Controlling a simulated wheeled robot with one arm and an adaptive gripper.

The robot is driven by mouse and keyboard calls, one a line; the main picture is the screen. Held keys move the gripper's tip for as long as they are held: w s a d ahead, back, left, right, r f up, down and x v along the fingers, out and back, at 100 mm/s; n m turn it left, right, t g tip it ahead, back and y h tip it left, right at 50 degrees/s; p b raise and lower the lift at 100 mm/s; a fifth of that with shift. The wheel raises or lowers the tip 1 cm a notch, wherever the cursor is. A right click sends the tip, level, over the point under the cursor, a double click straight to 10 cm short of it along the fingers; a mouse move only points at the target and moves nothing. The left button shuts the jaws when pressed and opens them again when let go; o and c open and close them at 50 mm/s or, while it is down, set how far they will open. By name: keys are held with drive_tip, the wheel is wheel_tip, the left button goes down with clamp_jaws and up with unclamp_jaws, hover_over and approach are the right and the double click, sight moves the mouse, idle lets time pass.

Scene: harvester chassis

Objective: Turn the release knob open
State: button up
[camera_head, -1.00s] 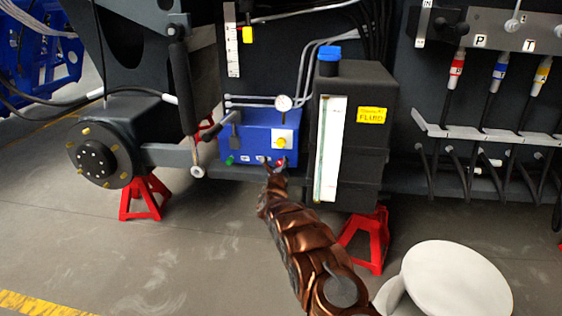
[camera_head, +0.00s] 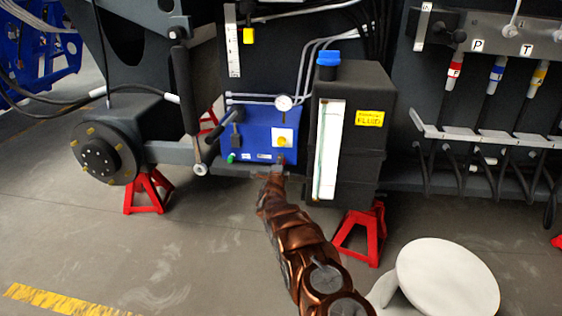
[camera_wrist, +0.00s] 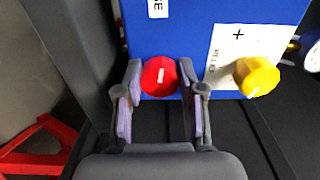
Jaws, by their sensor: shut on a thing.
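The red release knob (camera_wrist: 160,77) sits at the lower edge of the blue box (camera_head: 250,146), under a label that reads "SE" at its visible end. A white line on the knob stands nearly upright in the wrist view. My gripper (camera_wrist: 160,70) has one finger on each side of the knob and is shut on it. In the head view my gripper (camera_head: 272,174) is at the box's lower right front, and the knob is small and mostly hidden there.
A yellow relief knob (camera_wrist: 257,76) is close to the right of my fingers. A black fluid tank (camera_head: 358,140) stands right of the box. Red stands (camera_head: 362,235) are below. A pressure gauge (camera_head: 284,102) is above the box.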

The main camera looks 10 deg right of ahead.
drive_tip(key=n, duration=0.4)
drive_tip(key=shift+a+n, duration=0.1)
drive_tip(key=shift+n, duration=0.2)
drive_tip(key=n, duration=0.5)
drive_tip(key=shift+f+b, duration=0.1)
drive_tip(key=shift+b, duration=0.2)
drive_tip(key=n, duration=0.4)
drive_tip(key=shift+n, duration=0.4)
drive_tip(key=n, duration=0.4)
drive_tip(key=shift+n+h+b, duration=0.3)
drive_tip(key=shift+h+b, duration=0.05)
drive_tip(key=shift+h, duration=0.05)
drive_tip(key=shift+d, duration=0.2)
drive_tip(key=o, duration=1.1)
drive_tip(key=shift+o, duration=0.2)
drive_tip(key=shift+s+a, duration=0.1)
drive_tip(key=shift+s, duration=0.1)
